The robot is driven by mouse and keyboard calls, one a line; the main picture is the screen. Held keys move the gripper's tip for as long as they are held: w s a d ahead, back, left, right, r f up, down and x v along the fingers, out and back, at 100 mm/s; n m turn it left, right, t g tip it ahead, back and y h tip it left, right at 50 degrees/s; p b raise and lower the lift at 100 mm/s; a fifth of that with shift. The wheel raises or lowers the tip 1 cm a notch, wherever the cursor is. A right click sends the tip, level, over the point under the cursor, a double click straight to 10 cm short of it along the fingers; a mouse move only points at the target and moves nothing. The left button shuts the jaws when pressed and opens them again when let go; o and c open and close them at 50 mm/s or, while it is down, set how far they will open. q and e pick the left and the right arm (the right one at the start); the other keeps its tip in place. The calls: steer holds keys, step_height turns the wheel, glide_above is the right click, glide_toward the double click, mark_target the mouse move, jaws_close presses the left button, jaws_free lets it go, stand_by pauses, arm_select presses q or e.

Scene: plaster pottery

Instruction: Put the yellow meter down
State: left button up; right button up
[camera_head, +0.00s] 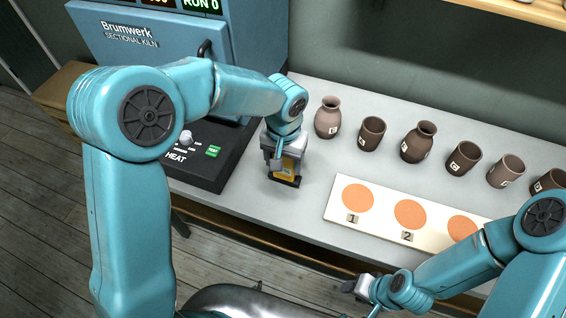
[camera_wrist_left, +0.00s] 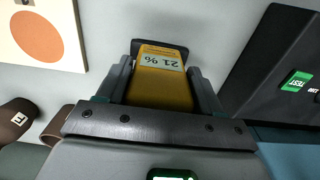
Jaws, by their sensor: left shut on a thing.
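The yellow meter (camera_head: 289,166) is upright between the fingers of my left gripper (camera_head: 282,160), at the worktop between the kiln's control box and the white board. In the left wrist view the yellow meter (camera_wrist_left: 160,88) shows a display reading 21 %, with a finger of my left gripper (camera_wrist_left: 160,80) against each side. Its dark end is at or just above the worktop; I cannot tell if it touches. My right gripper (camera_head: 362,288) is low in front of the worktop's edge, away from the meter; its jaws are too small to read.
A white board (camera_head: 380,216) with orange discs and number tags lies on the grey worktop (camera_head: 253,210). Several brown pots, among them a vase (camera_head: 328,118), stand behind it. The black control box (camera_head: 196,150) with HEAT knob and green TEST button is left of the meter, below the blue kiln (camera_head: 140,45).

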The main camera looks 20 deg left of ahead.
arm_select(q)
steer(key=shift+a+f, duration=0.15)
steer(key=shift+f, duration=0.75)
steer(key=shift+f, duration=0.2)
steer(key=o, duration=0.9)
steer(key=shift+o, duration=0.2)
steer(key=shift+r, duration=0.1)
steer(key=shift+r, duration=0.1)
step_height(320, 180, up, 12)
steer(key=shift+s+r, duration=0.1)
